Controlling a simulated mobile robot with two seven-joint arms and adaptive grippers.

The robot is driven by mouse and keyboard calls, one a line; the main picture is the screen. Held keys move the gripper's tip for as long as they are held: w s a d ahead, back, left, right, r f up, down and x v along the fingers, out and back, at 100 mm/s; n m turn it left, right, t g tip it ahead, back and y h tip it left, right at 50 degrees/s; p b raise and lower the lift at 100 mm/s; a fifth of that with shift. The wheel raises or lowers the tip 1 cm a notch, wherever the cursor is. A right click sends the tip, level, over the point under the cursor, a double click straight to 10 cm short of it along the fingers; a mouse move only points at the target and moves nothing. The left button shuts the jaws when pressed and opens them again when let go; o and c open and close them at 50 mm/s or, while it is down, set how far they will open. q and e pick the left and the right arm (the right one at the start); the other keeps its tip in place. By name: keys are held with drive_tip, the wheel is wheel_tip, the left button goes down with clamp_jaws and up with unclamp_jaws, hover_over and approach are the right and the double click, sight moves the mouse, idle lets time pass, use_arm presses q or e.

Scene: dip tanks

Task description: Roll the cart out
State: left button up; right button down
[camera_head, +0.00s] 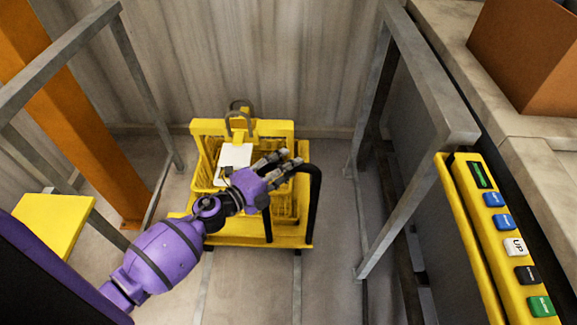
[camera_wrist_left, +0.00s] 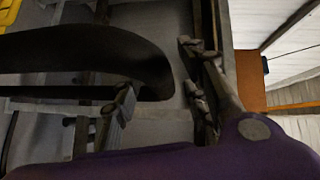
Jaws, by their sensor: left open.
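The yellow cart (camera_head: 262,232) stands on the floor between the metal frames, near the back wall. Its black handle (camera_head: 315,190) rises at its right side. A yellow basket (camera_head: 207,165) with a white card (camera_head: 235,156) sits on the cart. My left gripper (camera_head: 289,161) is over the cart, just left of the handle's top, with its fingers apart. In the left wrist view, the curved black handle (camera_wrist_left: 90,52) reaches in from the left toward the space between the open fingers (camera_wrist_left: 160,95). I cannot tell whether they touch. My right gripper is not in view.
Grey metal rails flank the cart at left (camera_head: 60,60) and right (camera_head: 440,90). An orange post (camera_head: 75,130) stands at left. A yellow button panel (camera_head: 505,240) is at right, below a brown box (camera_head: 530,50) on a ledge. The floor in front of the cart is clear.

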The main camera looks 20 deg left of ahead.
use_arm(q)
drive_tip(key=shift+w+d, duration=0.2)
drive_tip(key=shift+w, duration=0.1)
clamp_jaws()
drive_tip(key=shift+a+f, duration=0.1)
drive_tip(key=shift+f, duration=0.05)
